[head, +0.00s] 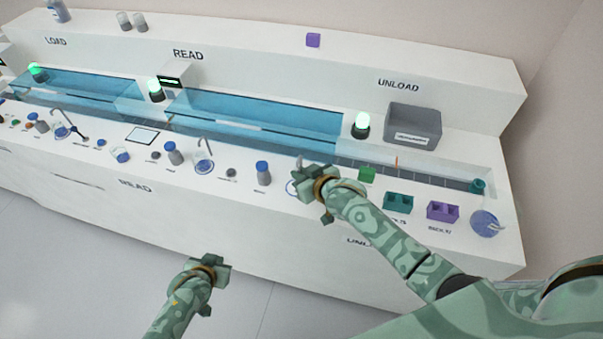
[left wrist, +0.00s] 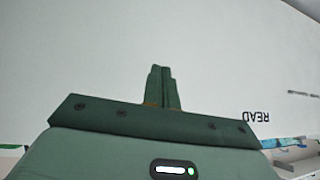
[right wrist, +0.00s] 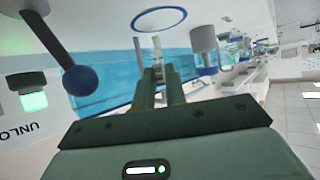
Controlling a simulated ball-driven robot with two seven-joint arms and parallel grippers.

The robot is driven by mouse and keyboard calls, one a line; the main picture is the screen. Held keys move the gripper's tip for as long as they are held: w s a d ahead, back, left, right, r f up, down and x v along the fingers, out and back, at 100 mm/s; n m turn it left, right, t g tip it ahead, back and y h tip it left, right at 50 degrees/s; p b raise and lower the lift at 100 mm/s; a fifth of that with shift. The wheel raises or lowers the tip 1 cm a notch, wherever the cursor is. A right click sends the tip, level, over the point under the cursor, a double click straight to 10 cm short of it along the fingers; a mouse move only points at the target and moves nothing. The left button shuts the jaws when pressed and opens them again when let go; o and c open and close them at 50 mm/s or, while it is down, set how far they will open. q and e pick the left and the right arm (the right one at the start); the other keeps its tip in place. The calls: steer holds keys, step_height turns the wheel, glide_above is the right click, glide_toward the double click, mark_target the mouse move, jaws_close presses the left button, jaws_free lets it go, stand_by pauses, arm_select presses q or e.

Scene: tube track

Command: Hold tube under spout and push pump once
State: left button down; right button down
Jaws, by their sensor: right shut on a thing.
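My right gripper (head: 312,183) is over the counter at the unload end, beside a blue ring mark (head: 291,188). In the right wrist view its fingers (right wrist: 160,78) are shut on a small pale thing, seemingly the tube, mostly hidden between them. A thin grey upright piece (right wrist: 139,58), perhaps the spout, stands just beside the fingertips; I cannot tell whether the tube is under it. A dark blue ball on a rod (right wrist: 80,81), perhaps the pump, is left in that view. My left gripper (head: 208,272) is in front of the counter; its fingers (left wrist: 162,85) are together and empty.
A blue-capped bottle (head: 263,173) stands left of my right gripper. A green block (head: 367,174), a teal rack (head: 398,203) and a purple rack (head: 443,211) are to its right. A grey bin (head: 413,124) is behind. The floor around my left gripper is clear.

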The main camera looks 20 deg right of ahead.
arm_select(q)
steer(key=w+d+r, duration=0.2)
steer(key=w+r, duration=0.1)
steer(key=w+d+r+m+t+h, duration=0.1)
steer(key=w+r, duration=0.3)
steer(key=w+d+r+t, duration=0.1)
steer(key=w+d+r, duration=0.1)
steer(key=w+r, duration=0.1)
steer(key=shift+w+d+r, duration=0.15)
steer(key=shift+d+r, duration=0.15)
steer(key=shift+r, duration=0.45)
step_height(320, 180, up, 13)
steer(key=t+h, duration=0.2)
steer(key=h, duration=0.2)
glide_above(260, 168)
steer(key=shift+a+r, duration=0.1)
steer(key=shift+w+f, duration=0.1)
steer(key=shift+f, duration=1.7)
step_height(260, 168, up, 7)
